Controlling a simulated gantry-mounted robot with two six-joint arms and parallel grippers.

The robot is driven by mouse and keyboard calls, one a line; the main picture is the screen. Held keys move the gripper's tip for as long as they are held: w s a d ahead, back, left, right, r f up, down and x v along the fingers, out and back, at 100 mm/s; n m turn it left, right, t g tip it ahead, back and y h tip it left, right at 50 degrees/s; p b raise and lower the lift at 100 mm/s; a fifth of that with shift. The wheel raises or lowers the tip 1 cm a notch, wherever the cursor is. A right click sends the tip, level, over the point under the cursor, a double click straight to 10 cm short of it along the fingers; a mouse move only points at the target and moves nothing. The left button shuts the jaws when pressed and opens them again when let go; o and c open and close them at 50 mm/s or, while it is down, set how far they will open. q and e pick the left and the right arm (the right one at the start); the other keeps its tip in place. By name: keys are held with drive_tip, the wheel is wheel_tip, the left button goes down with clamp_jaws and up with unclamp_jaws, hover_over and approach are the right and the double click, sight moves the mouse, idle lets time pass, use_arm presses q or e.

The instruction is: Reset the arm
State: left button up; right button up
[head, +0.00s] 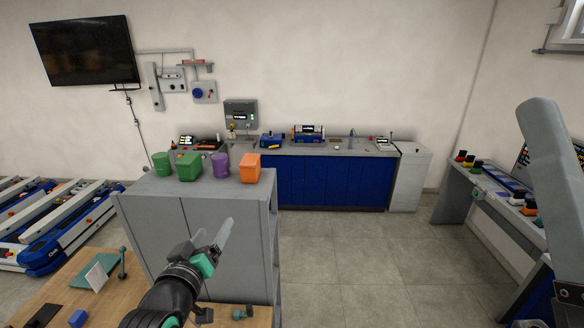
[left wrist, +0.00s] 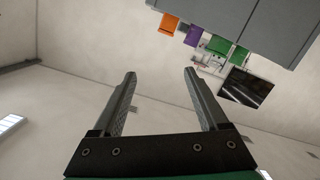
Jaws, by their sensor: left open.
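My left gripper (head: 214,240) is raised above the near wooden table, in front of the grey cabinet, in the head view. Its fingers point up and away from me. In the left wrist view its two fingers (left wrist: 159,76) stand wide apart with nothing between them. The gripper is open and empty. My right gripper is not in either view.
A grey cabinet (head: 155,235) carries two green containers (head: 188,166), a purple one (head: 220,166) and an orange one (head: 250,168). The wooden table (head: 60,278) holds small parts. Lift carts (head: 45,235) stand at left. A blue workbench (head: 330,182) lines the back wall; floor between is clear.

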use_arm(q)
drive_tip(key=s+r+m+t, duration=0.1)
drive_tip(key=s+r+t, duration=0.2)
drive_tip(key=s+r, duration=0.55)
drive_tip(key=s+r+m+t, duration=0.1)
drive_tip(key=s+r+t, duration=0.2)
drive_tip(key=r, duration=1)
drive_tip(key=s+r+m+t, duration=0.1)
drive_tip(key=s+r+t, duration=0.1)
drive_tip(key=s+r, duration=0.2)
drive_tip(key=s+a+r+m+t+h, duration=0.1)
drive_tip(key=s+r+m+t, duration=0.1)
drive_tip(key=s, duration=0.7)
wheel_tip(320, 180, up, 3)
drive_tip(key=shift+s+f+t, duration=0.15)
drive_tip(key=shift+s+t, duration=0.25)
drive_tip(key=shift+t, duration=0.1)
